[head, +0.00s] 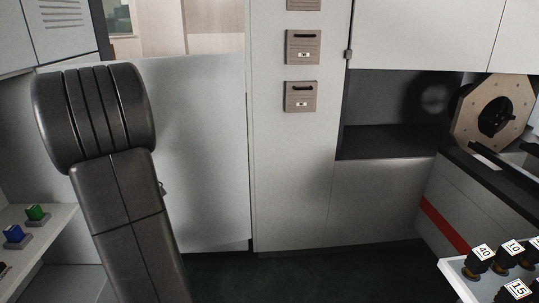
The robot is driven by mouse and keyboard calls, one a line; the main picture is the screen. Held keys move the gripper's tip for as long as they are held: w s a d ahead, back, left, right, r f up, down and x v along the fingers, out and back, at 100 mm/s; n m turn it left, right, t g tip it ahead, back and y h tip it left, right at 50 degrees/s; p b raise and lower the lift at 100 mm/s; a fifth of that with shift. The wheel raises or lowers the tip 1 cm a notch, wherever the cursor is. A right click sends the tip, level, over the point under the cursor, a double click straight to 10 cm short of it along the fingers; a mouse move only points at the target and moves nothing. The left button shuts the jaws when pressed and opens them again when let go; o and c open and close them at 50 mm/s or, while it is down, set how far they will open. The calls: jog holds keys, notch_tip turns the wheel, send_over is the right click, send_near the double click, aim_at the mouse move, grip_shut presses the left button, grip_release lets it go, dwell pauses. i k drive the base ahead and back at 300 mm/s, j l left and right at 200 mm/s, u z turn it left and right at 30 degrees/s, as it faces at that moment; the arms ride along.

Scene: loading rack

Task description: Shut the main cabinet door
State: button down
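I cannot tell for certain which panel is the main cabinet door. A tall white panel (205,150) stands left of centre, below a bright opening, partly hidden by my arm. A small dark fitting (163,188) shows at my arm's right edge, in front of this panel. White upper cabinet fronts (425,35) are at the top right, with a small dark latch or hinge (348,54) at their left edge. My dark grey arm rises through the left of the view. My gripper is outside the view.
A narrow white column (295,180) carries small brown slotted boxes (302,97). A dark recess (390,140) is right of it. An octagonal wooden plate (495,115) stands at the right. A tray (460,284) holds numbered black items. A left shelf (62,215) holds green and blue blocks. Dark floor is clear.

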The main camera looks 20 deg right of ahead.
aim_at(198, 102)
jog(key=i+l+z, duration=0.15)
jog(key=z, duration=0.3)
jog(key=i+l+z, duration=0.2)
jog(key=z, duration=0.2)
jog(key=i+l+z, duration=0.15)
jog(key=z, duration=0.3)
jog(key=i+l+u, duration=0.1)
jog(key=i, duration=0.3)
jog(key=i+l, duration=0.15)
jog(key=i, duration=0.25)
jog(key=u, duration=0.05)
